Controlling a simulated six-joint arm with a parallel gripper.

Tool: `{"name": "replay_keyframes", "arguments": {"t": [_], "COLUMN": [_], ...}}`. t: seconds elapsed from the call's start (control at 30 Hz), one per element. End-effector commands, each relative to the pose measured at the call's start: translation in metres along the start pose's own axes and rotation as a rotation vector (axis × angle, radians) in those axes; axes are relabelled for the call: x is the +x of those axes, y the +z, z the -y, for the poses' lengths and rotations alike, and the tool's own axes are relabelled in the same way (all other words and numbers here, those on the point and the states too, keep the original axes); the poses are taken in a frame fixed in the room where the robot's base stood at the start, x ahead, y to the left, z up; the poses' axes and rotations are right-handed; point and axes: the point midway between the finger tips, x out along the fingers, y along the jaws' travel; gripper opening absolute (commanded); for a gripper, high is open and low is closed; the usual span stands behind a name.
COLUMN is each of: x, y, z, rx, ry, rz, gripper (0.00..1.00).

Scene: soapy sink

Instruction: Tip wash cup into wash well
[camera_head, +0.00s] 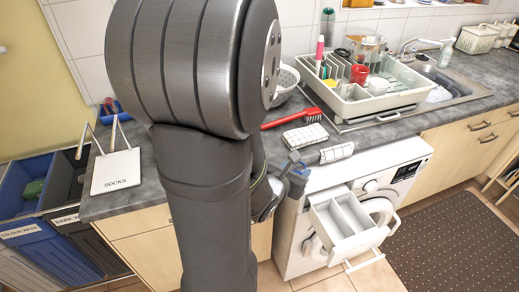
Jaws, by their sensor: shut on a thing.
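My gripper (282,178) is partly hidden behind my own arm, near the counter's front edge. It is shut on a small blue-grey cup (298,181), taken to be the wash cup. The cup's contents and exact tilt cannot be made out. The washing machine's white detergent drawer (317,212) is pulled out, below and to the right of the cup. The drawer has long compartments split by dividers; any marking of the wash well is too small to read. The cup is apart from the drawer, above and left of it.
A checked cloth (305,136), a rolled checked cloth (337,152) and a red brush (291,118) lie on the counter. A dish rack (340,106) and sink (452,86) are behind.

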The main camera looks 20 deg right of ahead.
Motion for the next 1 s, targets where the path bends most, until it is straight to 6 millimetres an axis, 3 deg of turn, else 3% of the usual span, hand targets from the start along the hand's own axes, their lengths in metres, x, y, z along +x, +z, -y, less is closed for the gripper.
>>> {"name": "replay_keyframes", "arguments": {"t": [0.03, 0.3, 0.5, 0.7, 1.0], "x": [0.007, 0.024, 0.025, 0.025, 0.031], "y": [-0.005, -0.03, -0.046, -0.054, -0.069], "z": [0.019, 0.106, 0.15, 0.168, 0.168], "rx": [0.017, 0.104, 0.151, 0.166, 0.021], "ry": [-0.047, -0.25, -0.351, -0.393, -0.451], "rz": [-0.005, -0.007, -0.005, -0.005, -0.042], "gripper": [0.23, 0.23, 0.23, 0.23, 0.23]}}
